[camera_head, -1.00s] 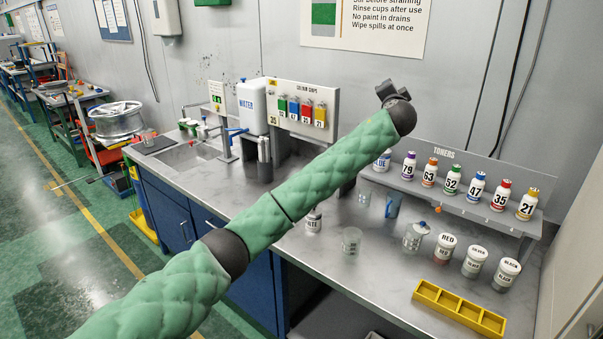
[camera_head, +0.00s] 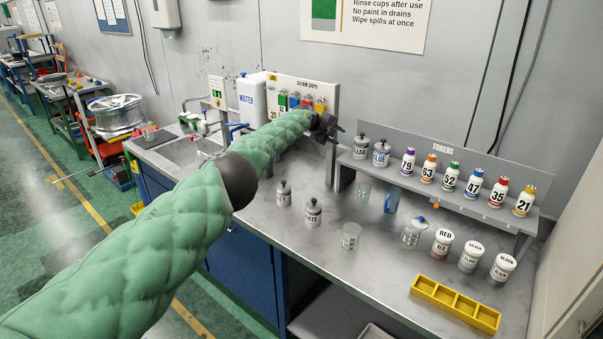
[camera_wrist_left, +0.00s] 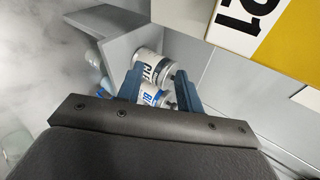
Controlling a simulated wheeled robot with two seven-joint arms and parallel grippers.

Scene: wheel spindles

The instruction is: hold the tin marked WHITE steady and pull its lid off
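The tin whose label seems to read WHITE (camera_head: 313,213) stands upright on the grey worktop near its front edge, its dark knobbed lid on. A similar tin (camera_head: 284,194) stands just left of it, its label unclear. My left gripper (camera_head: 336,133) is open and empty, in the air in front of the colour chips board, above and behind these tins. In the left wrist view its two blue fingers (camera_wrist_left: 160,88) stand apart. Beyond them show a grey-labelled tin (camera_wrist_left: 148,67) and a BLUE tin (camera_wrist_left: 149,97), both apart from the fingers. My right gripper is out of view.
The toner shelf (camera_head: 450,190) holds the grey-labelled tin, the BLUE tin (camera_head: 381,153) and several numbered bottles.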

